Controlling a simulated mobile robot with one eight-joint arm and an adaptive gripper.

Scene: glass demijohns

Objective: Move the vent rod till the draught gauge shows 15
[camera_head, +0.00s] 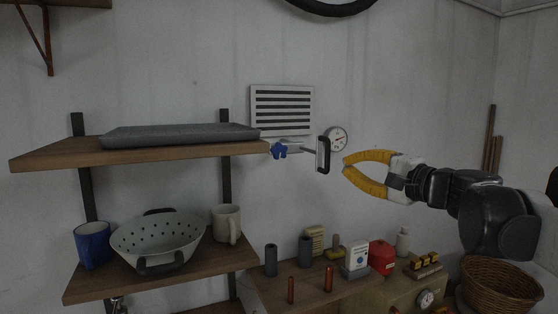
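The white slatted vent (282,107) is on the wall. Below it, a thin vent rod (300,151) runs through a blue clamp-like part (279,150) to a dark upright handle (323,155) at its right end. The round draught gauge (337,138) is on the wall just right of the handle; its reading is too small to tell. My gripper (345,166), with yellow fingers, comes in from the right. Its fingertips point left, a little apart, with nothing seen between them. They appear just right of the handle, with a visible gap.
A wooden shelf (60,155) with a grey slab (180,134) is at left. A lower shelf (95,290) holds a colander (160,240), a blue mug (92,245) and a pale mug (227,224). Below my arm are several small items and a wicker basket (500,287).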

